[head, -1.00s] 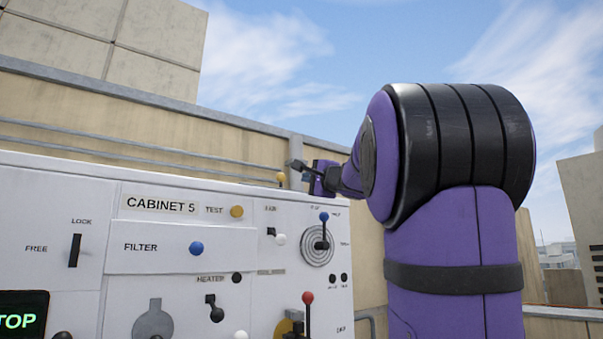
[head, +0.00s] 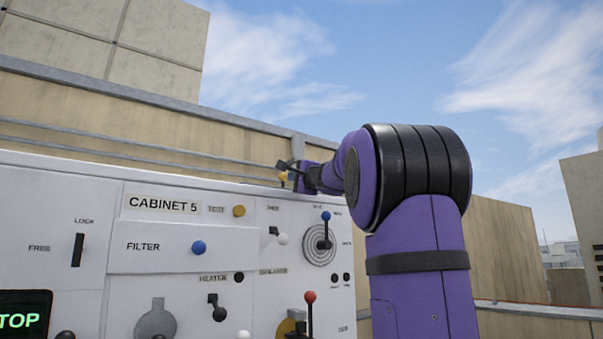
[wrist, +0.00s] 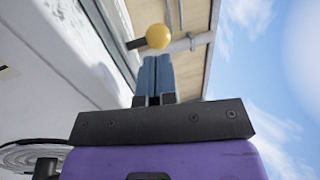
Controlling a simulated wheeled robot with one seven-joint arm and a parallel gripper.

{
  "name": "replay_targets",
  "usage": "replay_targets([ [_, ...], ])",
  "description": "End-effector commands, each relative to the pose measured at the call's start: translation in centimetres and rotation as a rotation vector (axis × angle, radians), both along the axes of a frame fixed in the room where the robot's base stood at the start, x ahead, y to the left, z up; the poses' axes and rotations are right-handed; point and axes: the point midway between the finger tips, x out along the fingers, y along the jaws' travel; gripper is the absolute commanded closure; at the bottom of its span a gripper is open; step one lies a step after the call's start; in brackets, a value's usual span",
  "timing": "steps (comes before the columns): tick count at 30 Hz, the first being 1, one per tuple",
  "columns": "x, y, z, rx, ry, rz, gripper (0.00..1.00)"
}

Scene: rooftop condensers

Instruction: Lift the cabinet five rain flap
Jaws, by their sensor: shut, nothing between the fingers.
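Cabinet five (head: 60,190) is a white panel labelled CABINET 5, filling the lower left of the head view. A yellow ball knob (head: 283,176) stands at its top edge; it also shows in the wrist view (wrist: 157,36), just beyond my fingertips. I cannot tell which part is the rain flap, as no label for it is readable. My gripper (head: 289,167) is at the top edge, right by the yellow knob. In the wrist view its blue-grey fingers (wrist: 154,60) are together and empty. Whether they touch the knob is unclear.
The panel front carries a blue filter knob (head: 199,248), a yellow test knob (head: 239,211), a blue-tipped lever (head: 326,216) and a red-tipped lever (head: 310,297). A beige parapet wall (head: 160,120) with rails runs behind. Open sky lies above.

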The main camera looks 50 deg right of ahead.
Motion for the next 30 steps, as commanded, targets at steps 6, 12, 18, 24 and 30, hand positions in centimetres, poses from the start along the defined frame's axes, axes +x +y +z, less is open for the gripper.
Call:
replay_targets([
  [6, 0.6, -0.1, 0.1, 0.000, 0.001, 0.001, 1.00],
  [12, 1.2, -0.3, 0.3, 0.000, 0.000, 0.000, 1.00],
  [18, 1.8, -0.5, 0.5, 0.000, 0.000, 0.000, 1.00],
  [24, 2.5, -0.6, 0.6, 0.000, 0.001, 0.001, 1.00],
  [30, 3.1, -0.7, 0.8, 0.001, 0.000, 0.001, 1.00],
])
